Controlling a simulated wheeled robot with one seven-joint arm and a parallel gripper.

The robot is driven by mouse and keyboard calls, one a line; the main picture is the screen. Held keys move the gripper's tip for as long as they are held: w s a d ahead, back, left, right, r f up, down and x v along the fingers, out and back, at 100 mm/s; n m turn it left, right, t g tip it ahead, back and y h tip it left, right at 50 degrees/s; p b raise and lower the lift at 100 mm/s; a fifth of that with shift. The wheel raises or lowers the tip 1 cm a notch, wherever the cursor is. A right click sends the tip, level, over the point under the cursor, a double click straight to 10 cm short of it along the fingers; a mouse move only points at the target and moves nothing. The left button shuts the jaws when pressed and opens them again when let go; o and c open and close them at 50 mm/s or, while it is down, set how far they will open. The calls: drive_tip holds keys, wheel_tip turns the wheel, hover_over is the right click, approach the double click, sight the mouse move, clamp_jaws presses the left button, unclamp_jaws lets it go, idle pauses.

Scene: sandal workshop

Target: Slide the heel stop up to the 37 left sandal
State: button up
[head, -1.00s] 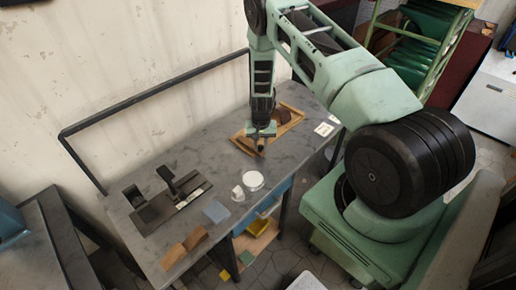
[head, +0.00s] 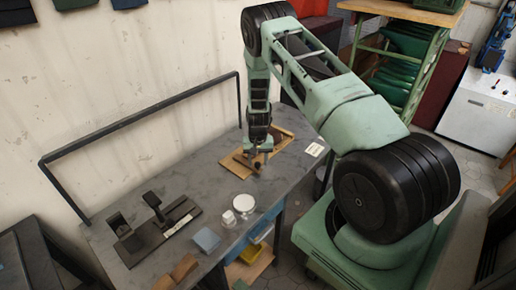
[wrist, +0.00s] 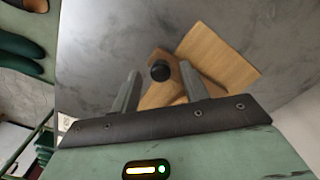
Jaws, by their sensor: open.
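A wooden board (head: 232,163) lies at the far part of the grey bench, partly hidden behind my arm. In the wrist view the pale wooden board (wrist: 228,62) shows beyond the fingers. A darker brown wooden block with a round black knob (wrist: 160,71), which looks like the heel stop, sits at its near end. My gripper (wrist: 157,80) is open, with one finger on each side of the block near the knob; I cannot tell whether either touches. In the head view my gripper (head: 258,163) is low over the board. The 37 left sandal cannot be made out clearly.
Nearer on the bench are a black fixture (head: 160,232), a white round dish (head: 244,202), a small white item (head: 229,217), a blue square (head: 207,239) and brown pieces (head: 180,270). A white card (head: 315,149) lies right of the board. A black rail (head: 140,116) runs along the back.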

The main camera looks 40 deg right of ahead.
wheel_tip(320, 180, up, 17)
drive_tip(key=b, duration=0.3)
idle(0.6)
drive_tip(key=s+a+r+n+y, duration=0.1)
drive_tip(key=s+a+r+n, duration=0.2)
drive_tip(key=a, duration=0.7)
drive_tip(key=s+a+r+n, duration=0.2)
drive_tip(key=a+r, duration=0.2)
drive_tip(key=a, duration=0.5)
drive_tip(key=s+a+r+n+y, duration=0.1)
drive_tip(key=s+a+r+n, duration=0.2)
drive_tip(key=a, duration=0.7)
drive_tip(key=s+a+r+n, duration=0.1)
drive_tip(key=s+a+n, duration=0.1)
drive_tip(key=s, duration=0.5)
drive_tip(key=s+a+r+n+h, duration=0.1)
drive_tip(key=s+a+n, duration=0.2)
drive_tip(key=s, duration=0.4)
drive_tip(key=s+a+r+n, duration=0.1)
drive_tip(key=s+a+n, duration=0.2)
drive_tip(key=s+a, duration=0.2)
drive_tip(key=s, duration=0.2)
drive_tip(key=shift+s+r, duration=0.35)
drive_tip(key=shift+r, duration=0.05)
